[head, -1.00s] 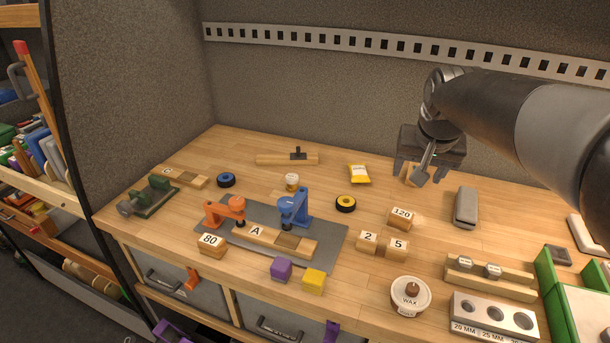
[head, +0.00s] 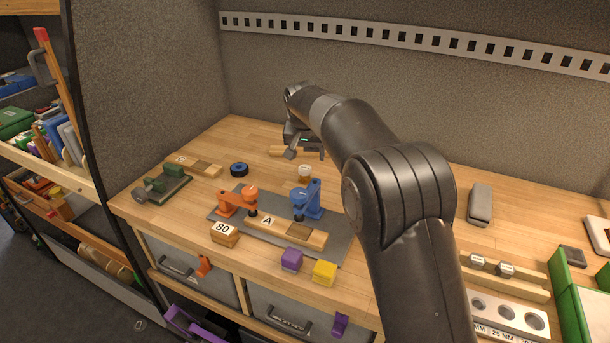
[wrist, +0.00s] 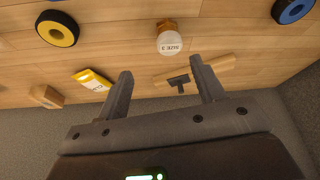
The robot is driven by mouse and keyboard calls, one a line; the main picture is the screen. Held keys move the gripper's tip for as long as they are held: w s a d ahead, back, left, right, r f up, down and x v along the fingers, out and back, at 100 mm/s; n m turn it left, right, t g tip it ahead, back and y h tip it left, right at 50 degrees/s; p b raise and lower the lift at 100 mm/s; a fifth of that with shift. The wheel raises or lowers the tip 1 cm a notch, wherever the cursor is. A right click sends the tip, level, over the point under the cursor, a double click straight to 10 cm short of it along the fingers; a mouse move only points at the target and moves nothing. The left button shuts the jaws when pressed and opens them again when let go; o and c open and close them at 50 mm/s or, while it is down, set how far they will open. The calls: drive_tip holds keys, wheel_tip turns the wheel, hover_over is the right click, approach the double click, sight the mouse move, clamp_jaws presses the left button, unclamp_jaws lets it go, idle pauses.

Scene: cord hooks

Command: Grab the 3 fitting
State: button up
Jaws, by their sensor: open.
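I cannot make out a fitting marked 3 in either view. Two small metal pieces with labels too small to read sit on a wooden rail at the right in the head view, the left piece (head: 477,260) and the right piece (head: 505,269). A plain-looking wooden block (wrist: 46,96) lies at the left of the wrist view; no mark shows on it. My gripper (head: 306,155) is open and empty above the back of the bench. In the wrist view its fingers (wrist: 160,70) are spread above a wooden strip (wrist: 212,68) with a black T-shaped piece (wrist: 178,81).
A glue jar (wrist: 170,40), yellow packet (wrist: 92,80) and yellow-black ring (wrist: 57,29) are near the gripper. Orange (head: 238,201) and blue (head: 307,199) clamps stand on the grey mat with block A (head: 285,231). My arm hides the bench's centre-right.

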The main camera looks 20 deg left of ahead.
sight(304, 170)
drive_tip(key=x, duration=0.6)
drive_tip(key=shift+a, duration=0.4)
drive_tip(key=shift+a+x, duration=0.15)
drive_tip(key=shift+x, duration=1.15)
drive_tip(key=shift+a+x, duration=0.15)
drive_tip(key=shift+x, duration=1.15)
drive_tip(key=shift+s, duration=0.15)
drive_tip(key=shift+c, duration=0.4)
drive_tip(key=c, duration=1)
